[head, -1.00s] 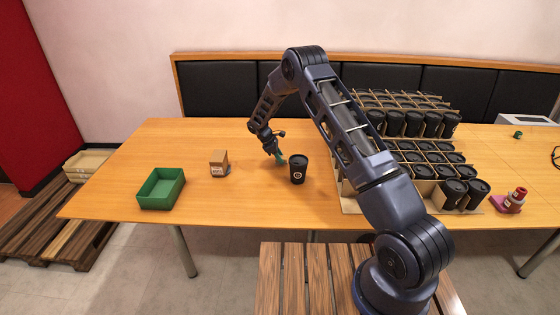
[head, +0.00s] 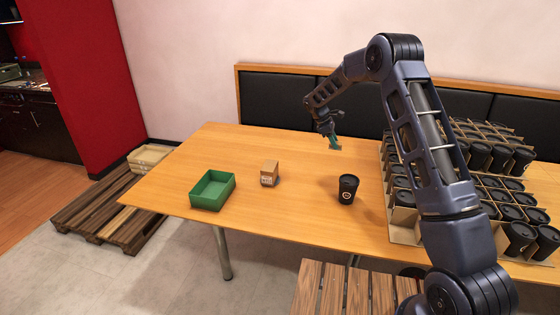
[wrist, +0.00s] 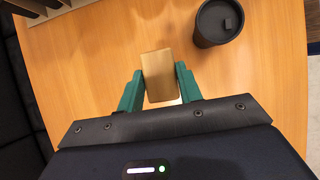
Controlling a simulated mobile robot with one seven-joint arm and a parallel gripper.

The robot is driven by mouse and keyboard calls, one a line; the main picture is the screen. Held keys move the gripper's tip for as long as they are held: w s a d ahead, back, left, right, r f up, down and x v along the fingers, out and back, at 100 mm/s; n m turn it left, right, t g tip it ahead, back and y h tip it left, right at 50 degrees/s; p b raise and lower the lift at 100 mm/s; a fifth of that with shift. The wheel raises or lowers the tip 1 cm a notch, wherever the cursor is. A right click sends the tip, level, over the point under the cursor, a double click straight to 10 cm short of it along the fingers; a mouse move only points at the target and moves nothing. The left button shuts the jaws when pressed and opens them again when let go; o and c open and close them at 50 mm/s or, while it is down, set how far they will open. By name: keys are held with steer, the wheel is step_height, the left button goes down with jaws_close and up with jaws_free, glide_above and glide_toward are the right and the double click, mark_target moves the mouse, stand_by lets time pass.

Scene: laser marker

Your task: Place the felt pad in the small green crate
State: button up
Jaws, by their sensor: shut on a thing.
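My gripper (head: 334,143), with green fingers, is shut on a tan, flat-faced block, which I take to be the felt pad (wrist: 158,72). The pad sits between both fingers in the wrist view and shows only as a small piece in the head view. My gripper holds it above the table, behind the black cup. The small green crate (head: 206,203) stands on the table's left part, to the left of and nearer than my gripper. It is open-topped, and the part of its inside that I see looks empty.
A small cardboard box (head: 270,173) stands between the crate and my gripper. A black lidded cup (head: 347,190) stands right of the box; it also shows in the wrist view (wrist: 218,22). Divided cartons of black cups (head: 515,235) fill the right. Table around the crate is clear.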

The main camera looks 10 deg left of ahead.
steer(key=s+a+n+t, duration=0.2)
steer(key=a+n, duration=0.2)
steer(key=a, duration=0.9)
steer(key=n+t+y, duration=0.4)
steer(key=n+y, duration=0.2)
steer(key=n, duration=0.8)
glide_above(216, 193)
steer(key=s, duration=0.2)
step_height(216, 193, down, 19)
steer(key=shift+s+f, duration=0.1)
steer(key=o, duration=1)
steer(key=shift+f, duration=0.1)
steer(key=v, duration=1.2)
